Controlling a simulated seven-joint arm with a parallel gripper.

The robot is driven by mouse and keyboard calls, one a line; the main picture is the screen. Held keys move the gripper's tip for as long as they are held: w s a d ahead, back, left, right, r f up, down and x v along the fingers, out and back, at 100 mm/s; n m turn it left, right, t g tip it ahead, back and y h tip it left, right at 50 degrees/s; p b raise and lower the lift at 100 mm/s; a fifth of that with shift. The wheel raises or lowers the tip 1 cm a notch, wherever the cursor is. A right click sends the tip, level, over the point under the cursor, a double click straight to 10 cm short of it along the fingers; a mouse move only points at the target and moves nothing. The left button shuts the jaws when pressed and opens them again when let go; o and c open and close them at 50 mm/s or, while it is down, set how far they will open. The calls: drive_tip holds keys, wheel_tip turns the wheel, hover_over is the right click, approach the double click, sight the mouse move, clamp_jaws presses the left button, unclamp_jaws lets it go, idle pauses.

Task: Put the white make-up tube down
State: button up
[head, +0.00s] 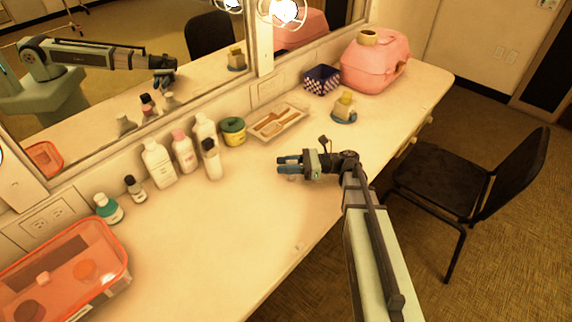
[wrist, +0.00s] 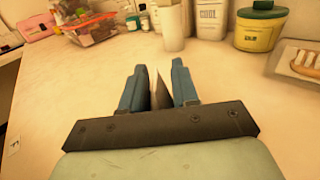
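The white make-up tube (head: 213,167), with a dark cap, stands upright on the counter in front of the row of bottles. In the wrist view its white lower body (wrist: 172,28) shows beyond my fingertips, and its top is cut off by the frame. My gripper (head: 281,165) is over the counter to the right of the tube, apart from it. Its two blue fingers (wrist: 159,72) are parted with a gap between them. I see nothing held; a dark narrow shape between the fingers is unclear.
White bottles (head: 158,163) and a green-lidded yellow tub (head: 232,131) line the mirror. A tray with brushes (head: 300,118) lies behind my gripper. A pink case (head: 375,65) is at the far end, an orange clear box (head: 118,270) front left. The middle counter is clear.

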drive_tip(key=shift+o, duration=0.9)
drive_tip(key=shift+r, duration=0.1)
drive_tip(key=shift+d, duration=0.2)
drive_tip(key=d, duration=1.1)
drive_tip(key=shift+d, duration=0.3)
